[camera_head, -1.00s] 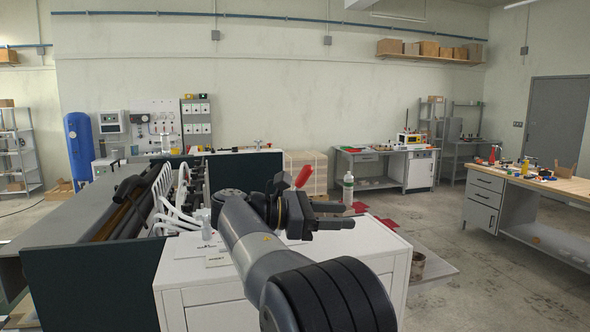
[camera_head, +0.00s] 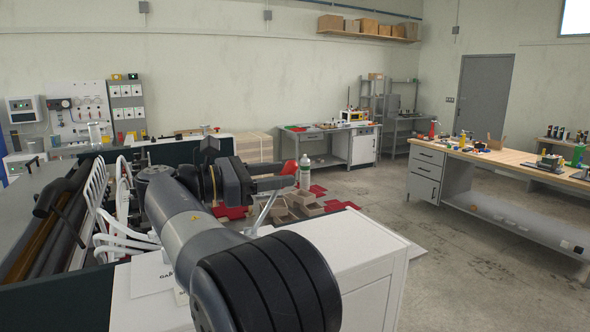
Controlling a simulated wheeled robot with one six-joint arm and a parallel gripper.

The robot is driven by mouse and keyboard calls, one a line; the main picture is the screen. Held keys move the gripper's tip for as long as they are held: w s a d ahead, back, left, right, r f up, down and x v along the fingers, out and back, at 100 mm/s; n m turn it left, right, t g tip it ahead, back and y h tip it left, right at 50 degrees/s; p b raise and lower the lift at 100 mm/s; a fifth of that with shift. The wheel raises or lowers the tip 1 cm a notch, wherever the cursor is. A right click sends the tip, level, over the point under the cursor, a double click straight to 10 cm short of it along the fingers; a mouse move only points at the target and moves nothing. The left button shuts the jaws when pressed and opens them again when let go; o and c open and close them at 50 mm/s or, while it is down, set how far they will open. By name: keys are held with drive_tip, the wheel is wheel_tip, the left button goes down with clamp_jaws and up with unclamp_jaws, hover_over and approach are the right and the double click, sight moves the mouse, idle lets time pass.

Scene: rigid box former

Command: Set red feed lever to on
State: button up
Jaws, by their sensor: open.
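The red feed lever's grip (camera_head: 290,167) shows just behind and above my fingertips. Its thin metal stem (camera_head: 264,210) slants down and left from it to the white cabinet top, and its base is hidden behind my arm. My gripper (camera_head: 279,176) points right in the head view, its fingers open and seen nearly edge-on. The fingers overlap the lever in the picture, and I cannot tell whether they touch it or stand around it. No on or off marking of the lever is readable.
The white cabinet (camera_head: 345,245) fills the near middle. A white bottle (camera_head: 305,172) shows beyond the lever. Brown boxes (camera_head: 300,203) and red mats lie on the floor behind. The box former's dark rollers and white tubes are at left. A workbench (camera_head: 500,165) stands right, with clear floor between.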

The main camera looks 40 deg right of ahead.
sight(294, 172)
drive_tip(key=shift+x, duration=2.4)
clamp_jaws()
drive_tip(key=shift+p, duration=0.3)
